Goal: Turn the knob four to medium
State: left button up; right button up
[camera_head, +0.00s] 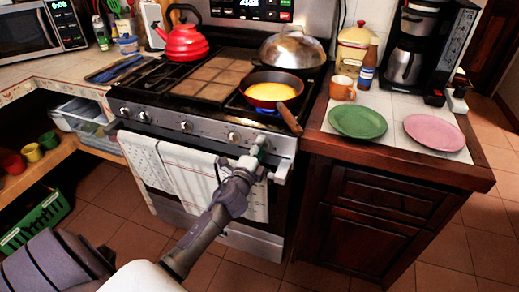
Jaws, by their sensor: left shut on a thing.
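The stove (200,128) has a row of control knobs along its silver front panel. Knobs show at the left end (124,112), beside it (144,117), near the middle (186,127) and right of the middle (234,137). My left gripper (258,147) reaches up from below to the right end of the panel. It is shut on the rightmost knob, which its fingers mostly hide. The knob's setting cannot be read. My right gripper is out of view.
A pan (271,92) with yellow contents sits on the right burner, its handle jutting over the front edge. A red kettle (183,43) stands at the back left. Towels (190,172) hang on the oven handle below the knobs. Green (357,121) and pink (434,132) plates lie on the right counter.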

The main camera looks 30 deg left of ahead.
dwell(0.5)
pick_arm(q)
jog(key=o, duration=1.2)
jog(key=shift+c, duration=0.2)
jog(key=shift+s, duration=0.1)
jog(key=shift+s+d, duration=0.1)
jog(key=shift+s, duration=0.15)
jog(key=v, duration=1.1)
jog(key=shift+s, duration=0.2)
jog(key=shift+d, duration=0.1)
